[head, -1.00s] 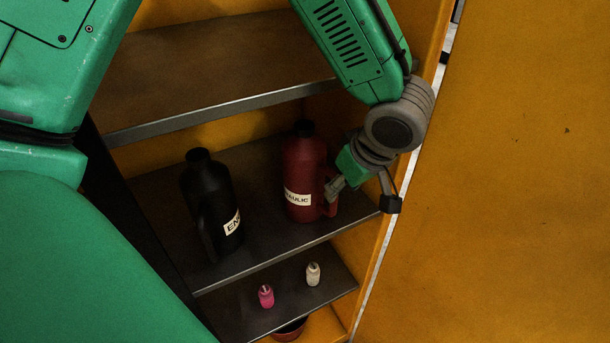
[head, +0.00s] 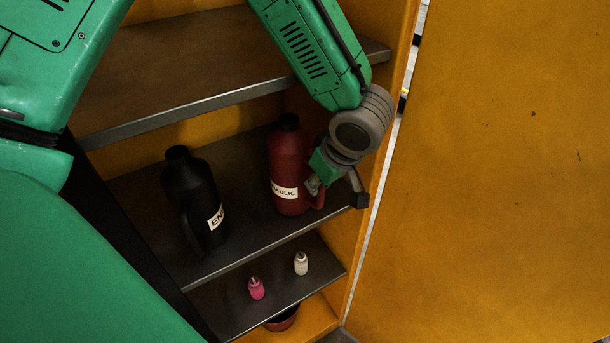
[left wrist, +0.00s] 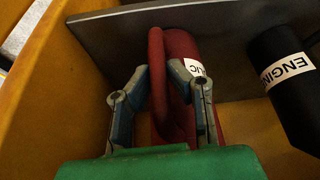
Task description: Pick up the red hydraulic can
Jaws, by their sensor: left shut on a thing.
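The red can (head: 290,160) with a white label ending in "AULIC" stands upright on the middle shelf. Its red handle faces right, toward my left gripper (head: 314,186). In the left wrist view, the fingers of my left gripper (left wrist: 161,75) lie on either side of the handle (left wrist: 157,95), with one finger in the gap between handle and body. This gripper is shut on the handle. The can's base appears to be on the shelf. My right gripper is not in view.
A black can (head: 188,190) labelled "EN…" stands left of the red can. The lower shelf (head: 230,305) holds a pink bottle (head: 256,289) and a white bottle (head: 301,264). A red container (head: 283,319) is below. The upper shelf (head: 170,70) and an orange panel (head: 490,170) limit the room.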

